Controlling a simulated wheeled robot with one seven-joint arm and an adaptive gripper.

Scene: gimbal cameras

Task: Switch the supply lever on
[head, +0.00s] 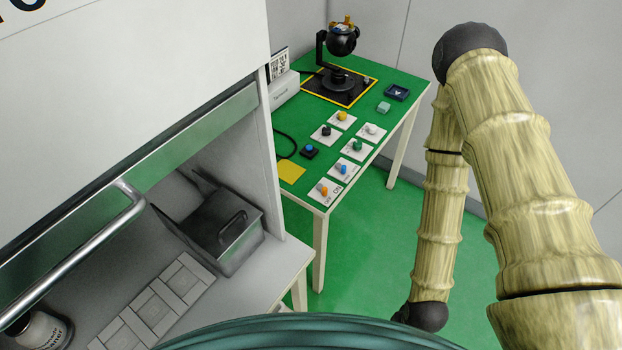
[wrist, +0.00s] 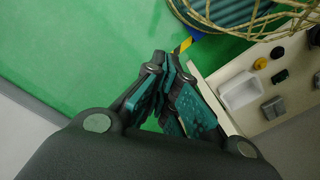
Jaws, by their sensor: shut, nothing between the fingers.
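My gripper (wrist: 163,68) shows in the wrist view with its dark, teal-padded fingers together and nothing between them. It is over green floor, to the left of a pale panel or bench top (wrist: 214,85). That surface carries a yellow knob (wrist: 260,63), a black knob (wrist: 277,52), a dark teal piece (wrist: 280,77) and a small grey piece (wrist: 272,107). I cannot tell whether any of these is the supply lever, nor its setting. No supply lever can be made out in the head view, where my gripper is out of sight.
A green table (head: 385,75) holds a black gimbal camera (head: 340,45) and several white cards with coloured knobs. A white cabinet with a metal handle (head: 95,260) and a grey bin (head: 225,225) stand at left. Green floor (head: 375,235) is open beside the table.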

